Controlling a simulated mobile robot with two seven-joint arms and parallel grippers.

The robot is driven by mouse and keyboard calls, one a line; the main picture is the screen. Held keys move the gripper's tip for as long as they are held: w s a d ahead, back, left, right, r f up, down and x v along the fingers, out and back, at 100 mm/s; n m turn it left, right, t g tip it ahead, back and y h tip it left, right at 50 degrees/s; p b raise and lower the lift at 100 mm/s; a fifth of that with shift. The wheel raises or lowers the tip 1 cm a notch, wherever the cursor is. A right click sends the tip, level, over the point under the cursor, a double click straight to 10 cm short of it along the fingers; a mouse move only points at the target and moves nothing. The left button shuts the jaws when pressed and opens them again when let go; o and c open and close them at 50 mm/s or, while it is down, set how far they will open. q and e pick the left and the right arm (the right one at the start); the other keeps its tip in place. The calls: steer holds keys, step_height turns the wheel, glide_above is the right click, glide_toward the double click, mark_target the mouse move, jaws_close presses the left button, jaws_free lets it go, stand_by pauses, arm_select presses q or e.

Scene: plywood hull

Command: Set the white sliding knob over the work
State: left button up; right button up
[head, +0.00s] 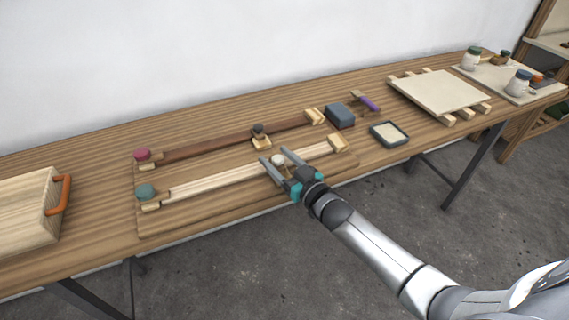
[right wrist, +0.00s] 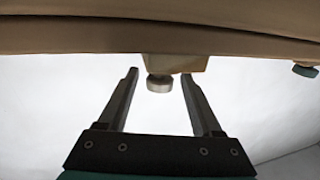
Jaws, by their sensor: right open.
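The white sliding knob (head: 278,160) sits on a small wooden slider on the pale rail (head: 225,182), right of that rail's middle. My right gripper (head: 271,158) is open, its two fingers reaching toward the knob from the front with the knob between or just beside them. In the right wrist view the knob (right wrist: 158,83) hangs between the open fingertips (right wrist: 160,75), with a clear gap on both sides; the picture looks upside down. The fingers partly hide the slider. I cannot tell which piece is the work. My left gripper is out of view.
Behind runs a dark rail (head: 205,145) with a dark knob (head: 258,130). A teal knob (head: 146,191) and a magenta knob (head: 142,154) mark the left ends. A blue-grey block (head: 340,115), a small tray (head: 389,134) and a purple-handled tool (head: 368,103) lie to the right.

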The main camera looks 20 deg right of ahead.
steer(key=p+v, duration=0.2)
steer(key=v, duration=1.3)
steer(key=shift+s, duration=0.1)
steer(key=s+f+m+g+h, duration=0.15)
steer(key=s+f+g, duration=0.35)
steer(key=f, duration=0.8)
steer(key=s+f+g+h, duration=0.25)
steer(key=s+f, duration=0.45)
steer(key=f, duration=0.6)
steer(key=s+a+f+g, duration=0.2)
steer(key=s+f+g, duration=0.1)
steer(key=s, duration=0.4)
steer(key=s+a+f+n+g, duration=0.1)
steer(key=s+f+g, duration=0.2)
steer(key=s+f, duration=0.2)
steer(key=s+a+f+g, duration=0.2)
steer(key=s+f, duration=0.3)
steer(key=s, duration=0.5)
steer(key=shift+a+g, duration=0.3)
steer(key=shift+g, duration=0.25)
steer(key=shift+s, duration=0.2)
